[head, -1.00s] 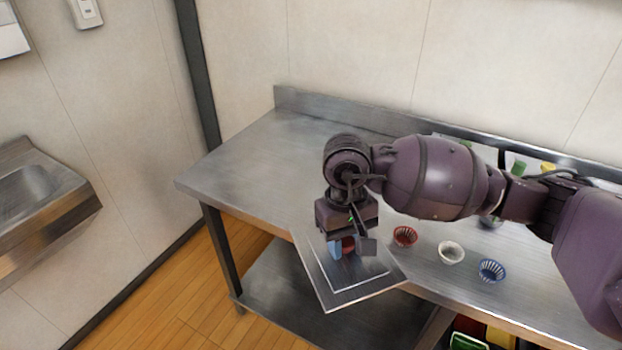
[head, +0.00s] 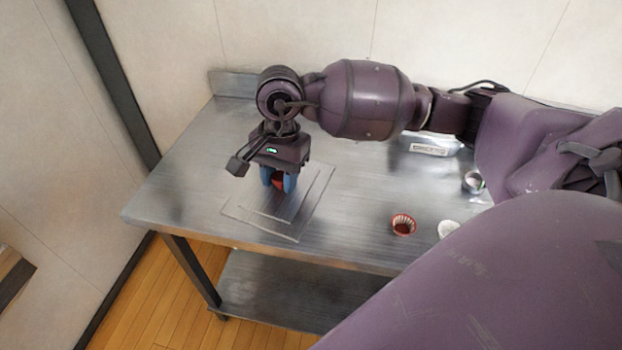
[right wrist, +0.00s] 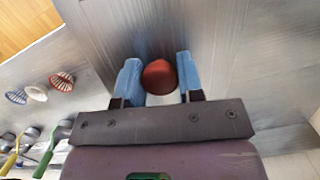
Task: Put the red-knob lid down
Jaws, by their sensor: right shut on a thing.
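The red-knob lid is a clear, flat, rectangular plate (head: 303,206) over the left part of the steel table in the head view. Its red knob (head: 278,182) sits between the blue fingers of my right gripper (head: 279,180). In the right wrist view the round red knob (right wrist: 159,77) shows between the two blue fingertips (right wrist: 157,72). My right gripper is shut on the knob and points down. The lid looks level and at or very near the tabletop; I cannot tell whether it touches. My left gripper is not in view.
The steel table (head: 185,180) is bare around the lid, with its front edge close by. A red cup (head: 403,224) and a white cup (head: 447,229) stand to the right. A blue cup (right wrist: 16,97) and several colored-handled utensils (right wrist: 47,150) show in the right wrist view.

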